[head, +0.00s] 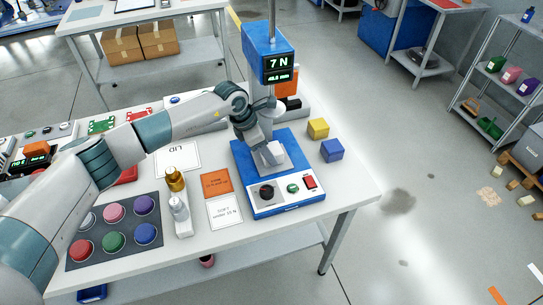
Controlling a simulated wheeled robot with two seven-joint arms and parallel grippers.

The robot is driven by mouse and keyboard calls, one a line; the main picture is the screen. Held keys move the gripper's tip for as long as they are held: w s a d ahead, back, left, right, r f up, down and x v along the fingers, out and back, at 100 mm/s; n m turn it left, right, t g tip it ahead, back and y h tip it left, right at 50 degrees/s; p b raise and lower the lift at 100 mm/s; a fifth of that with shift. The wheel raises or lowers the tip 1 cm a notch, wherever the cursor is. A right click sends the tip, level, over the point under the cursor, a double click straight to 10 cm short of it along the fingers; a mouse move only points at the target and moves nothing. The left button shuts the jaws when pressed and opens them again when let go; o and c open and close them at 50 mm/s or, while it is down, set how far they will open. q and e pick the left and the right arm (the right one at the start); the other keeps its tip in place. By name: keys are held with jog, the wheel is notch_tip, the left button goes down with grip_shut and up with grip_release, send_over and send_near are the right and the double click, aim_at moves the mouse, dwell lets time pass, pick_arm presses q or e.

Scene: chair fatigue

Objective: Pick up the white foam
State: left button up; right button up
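The white foam (273,154) is a small pale block on the blue base of the test machine (262,205). My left arm reaches in from the left over the table. My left gripper (265,148) is low over the base, right at the foam, and its wrist hides the area above and behind it. The fingers are small and partly hidden, so I cannot tell whether they are closed on the foam. My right gripper is not in view.
The machine's blue head with a display reading 7 N (279,63) stands above. A yellow cube (318,128) and a blue cube (332,150) lie to the right. Bottles (179,212), cards and a tray of coloured discs (80,262) are to the left.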

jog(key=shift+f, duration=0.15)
